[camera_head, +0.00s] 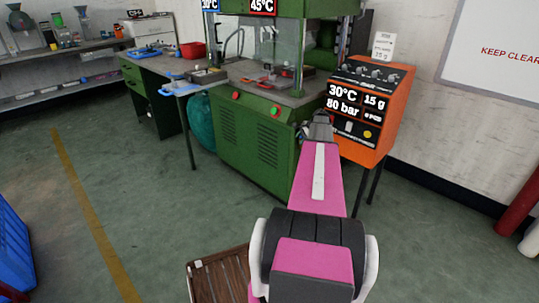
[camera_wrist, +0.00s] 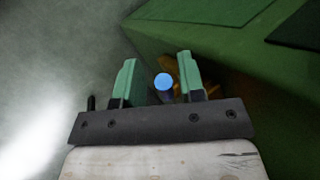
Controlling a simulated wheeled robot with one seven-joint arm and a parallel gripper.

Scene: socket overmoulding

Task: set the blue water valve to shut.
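The blue water valve (camera_wrist: 163,82) shows in the wrist view as a bright blue round end with a darker blue stem below it. It lies beyond and between the two green fingers of my gripper (camera_wrist: 157,78), nearer the right finger. The fingers are apart and nothing is clearly held between them. I cannot tell if the valve touches a finger. An orange-yellow part (camera_wrist: 179,74) shows behind the right finger. In the head view my gripper (camera_head: 318,120) is small and partly hidden by my pink arm, in front of the orange control box, and the valve cannot be made out.
The green press (camera_head: 262,140) stands left of my gripper, and its green side fills the right of the wrist view. The orange control box (camera_head: 365,115) on dark legs is at the right. A brown slatted crate (camera_head: 222,272) lies low in front. The floor at left is open.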

